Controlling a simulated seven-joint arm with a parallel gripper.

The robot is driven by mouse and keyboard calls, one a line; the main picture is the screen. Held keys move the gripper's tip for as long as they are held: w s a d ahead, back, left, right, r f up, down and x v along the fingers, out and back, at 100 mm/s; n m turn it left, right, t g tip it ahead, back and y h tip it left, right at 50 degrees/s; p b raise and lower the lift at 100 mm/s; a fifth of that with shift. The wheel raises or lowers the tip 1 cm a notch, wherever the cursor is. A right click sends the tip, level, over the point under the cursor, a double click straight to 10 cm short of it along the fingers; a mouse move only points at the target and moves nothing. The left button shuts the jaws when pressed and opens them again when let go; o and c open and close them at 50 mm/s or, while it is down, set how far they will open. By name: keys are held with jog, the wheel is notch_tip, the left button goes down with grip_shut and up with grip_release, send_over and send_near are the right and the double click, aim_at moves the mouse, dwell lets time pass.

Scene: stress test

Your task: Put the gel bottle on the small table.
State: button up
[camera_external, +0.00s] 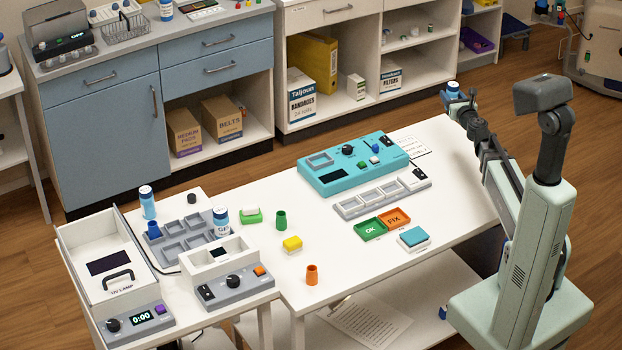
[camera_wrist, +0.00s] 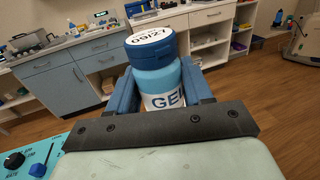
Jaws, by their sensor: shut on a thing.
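My gripper (camera_wrist: 172,95) is shut on the gel bottle (camera_wrist: 156,72), a light blue bottle with a dark blue cap marked 09/27 and a white label reading "GE". In the external view the held bottle (camera_external: 453,88) is raised beyond the far right part of the large white table (camera_external: 345,275). A smaller white table (camera_external: 196,318) adjoins the large one at the left. On it stand a light blue bottle (camera_external: 147,203) and a blue-capped bottle with a white label (camera_external: 221,222).
The smaller table also carries a UV lamp box (camera_external: 95,235), a grey compartment tray (camera_external: 172,248) and a grey control unit (camera_external: 235,285). A turquoise device (camera_external: 340,180), OK and FIX trays and small coloured items stand on the large table. Cabinets line the back.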

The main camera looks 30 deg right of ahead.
jog(key=w+a+r+n+y, duration=0.1)
jog(key=w+a+r, duration=0.1)
jog(key=a, duration=0.7)
jog(key=w+a+r+n+y, duration=0.1)
jog(key=a+r+y, duration=0.1)
jog(key=a, duration=0.7)
jog(key=w+a+r+n+y, duration=0.1)
jog(key=w+a+r+y, duration=0.1)
jog(key=a, duration=0.7)
jog(key=shift+w+a+r+t, duration=0.15)
jog(key=shift+w+r+t, duration=0.15)
jog(key=shift+r, duration=0.25)
